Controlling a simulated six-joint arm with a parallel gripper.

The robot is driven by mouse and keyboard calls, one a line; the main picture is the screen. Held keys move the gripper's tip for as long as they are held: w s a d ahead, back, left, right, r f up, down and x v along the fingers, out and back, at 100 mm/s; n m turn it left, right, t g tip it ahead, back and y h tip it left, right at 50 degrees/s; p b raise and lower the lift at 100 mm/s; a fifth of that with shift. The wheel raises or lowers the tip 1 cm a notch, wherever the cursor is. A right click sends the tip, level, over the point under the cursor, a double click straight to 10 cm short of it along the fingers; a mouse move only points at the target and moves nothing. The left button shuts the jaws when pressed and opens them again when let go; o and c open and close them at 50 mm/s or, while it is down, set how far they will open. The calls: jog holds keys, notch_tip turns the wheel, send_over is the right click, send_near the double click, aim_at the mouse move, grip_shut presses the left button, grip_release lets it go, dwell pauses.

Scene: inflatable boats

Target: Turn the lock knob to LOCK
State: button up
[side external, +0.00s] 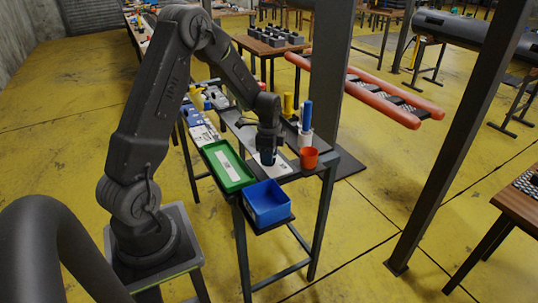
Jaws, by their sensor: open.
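My gripper (268,155) points down over a small light panel (281,166) on the dark workbench, between the green tray and the orange cup. The jaws are open, but they are small and dark in this view. Something dark blue shows at the fingertips; I cannot tell whether it is part of the gripper or a thing below it. I cannot make out the lock knob or any LOCK marking; the gripper may hide them. Whether the fingers touch anything cannot be told.
A green tray (213,157) and a blue bin (289,207) lie at the bench's near side. A yellow cylinder (288,105) stands behind. A dark post (331,75) rises beyond the bench.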

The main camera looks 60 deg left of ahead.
grip_shut()
dwell(0.4)
jog(key=shift+n, duration=0.3)
jog(key=n, duration=0.3)
jog(key=shift+n, duration=0.3)
jog(key=n, duration=1.3)
jog(key=shift+n, duration=0.3)
